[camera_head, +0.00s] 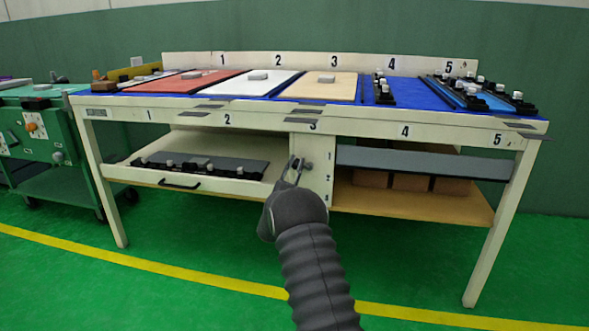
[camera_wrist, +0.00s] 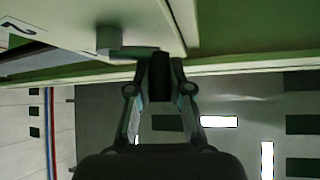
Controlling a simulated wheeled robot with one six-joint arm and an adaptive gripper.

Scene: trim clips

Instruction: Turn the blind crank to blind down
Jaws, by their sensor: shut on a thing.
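The blind crank (camera_head: 308,167) is a small grey part on the cream upright panel (camera_head: 313,190) under the middle of the bench. In the wrist view its round hub (camera_wrist: 110,38) and short arm (camera_wrist: 132,51) stick out from the panel. My gripper (camera_head: 293,168) is at the crank, with its fingertips (camera_wrist: 160,66) shut at the end of the crank arm. The fingers hide part of the held handle. A grey blind (camera_head: 425,163) hangs across the upper part of the right-hand bay; the bay's lower part is open.
Brown blocks (camera_head: 412,183) sit on the lower shelf (camera_head: 430,207) below the blind. An open drawer (camera_head: 230,184) with black-and-white clips juts out left of the panel. The bench top (camera_head: 430,95) carries coloured boards. Green floor in front is clear.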

